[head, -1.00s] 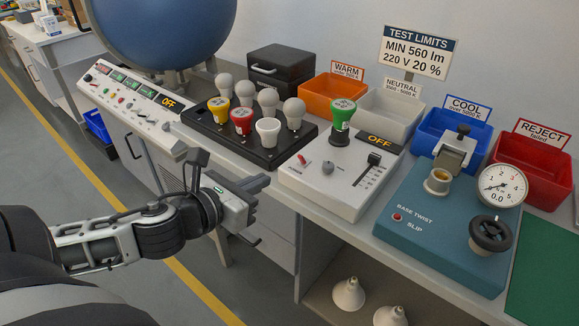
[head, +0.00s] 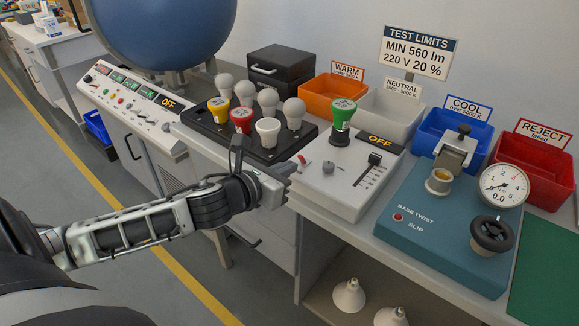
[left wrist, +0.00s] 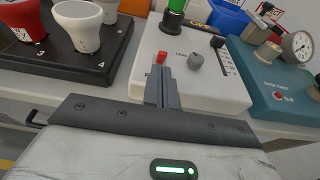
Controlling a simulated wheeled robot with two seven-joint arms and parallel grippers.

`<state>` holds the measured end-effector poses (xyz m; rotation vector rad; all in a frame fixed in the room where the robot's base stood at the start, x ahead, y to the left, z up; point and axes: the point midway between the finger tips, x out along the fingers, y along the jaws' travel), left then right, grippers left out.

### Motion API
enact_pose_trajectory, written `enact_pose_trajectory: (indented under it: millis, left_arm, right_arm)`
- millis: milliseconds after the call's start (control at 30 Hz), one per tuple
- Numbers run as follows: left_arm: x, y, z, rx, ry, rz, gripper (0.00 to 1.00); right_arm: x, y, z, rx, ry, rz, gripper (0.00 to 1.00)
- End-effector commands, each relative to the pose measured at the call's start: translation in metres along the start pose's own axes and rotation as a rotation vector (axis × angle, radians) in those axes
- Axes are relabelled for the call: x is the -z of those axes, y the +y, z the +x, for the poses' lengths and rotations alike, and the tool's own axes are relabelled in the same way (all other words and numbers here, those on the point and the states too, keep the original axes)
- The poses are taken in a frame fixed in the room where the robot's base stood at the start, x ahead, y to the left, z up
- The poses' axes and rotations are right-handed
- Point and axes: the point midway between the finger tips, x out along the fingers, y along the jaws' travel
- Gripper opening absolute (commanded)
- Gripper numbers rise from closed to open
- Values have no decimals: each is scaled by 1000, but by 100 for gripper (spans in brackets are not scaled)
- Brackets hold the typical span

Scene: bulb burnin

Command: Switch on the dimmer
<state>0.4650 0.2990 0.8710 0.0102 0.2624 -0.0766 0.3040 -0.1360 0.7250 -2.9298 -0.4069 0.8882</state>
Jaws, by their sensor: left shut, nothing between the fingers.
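The dimmer (head: 340,190) is a white box on the bench with a dark display reading OFF (head: 380,141). Its red switch (head: 301,159) is at the left of its top, beside a grey knob (head: 328,167) and a black slider (head: 374,160). A green-based bulb (head: 342,114) stands upright on it. My left gripper (head: 290,169) is shut and empty at the dimmer's left front edge, close to the switch. In the left wrist view the shut fingers (left wrist: 163,88) point at the red switch (left wrist: 160,57), just beyond their tips; I cannot tell whether they touch. My right gripper is not in view.
A black tray (head: 220,138) with several bulbs is left of the dimmer. A blue base-twist tester (head: 447,223) is to its right. Orange (head: 331,100), white, blue and red bins stand behind. A control panel (head: 130,108) also reads OFF at left.

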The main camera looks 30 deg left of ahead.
Motion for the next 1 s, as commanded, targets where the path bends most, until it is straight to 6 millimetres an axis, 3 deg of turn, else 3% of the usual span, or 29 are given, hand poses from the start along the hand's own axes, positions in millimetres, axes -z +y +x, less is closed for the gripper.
enact_pose_trajectory:
  millis: [233,1000]
  left_arm:
    - [-1,0,14,1,-1,0,0]
    - [-5,1,15,-1,0,0,0]
  right_arm:
    - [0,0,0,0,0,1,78]
    - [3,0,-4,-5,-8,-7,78]
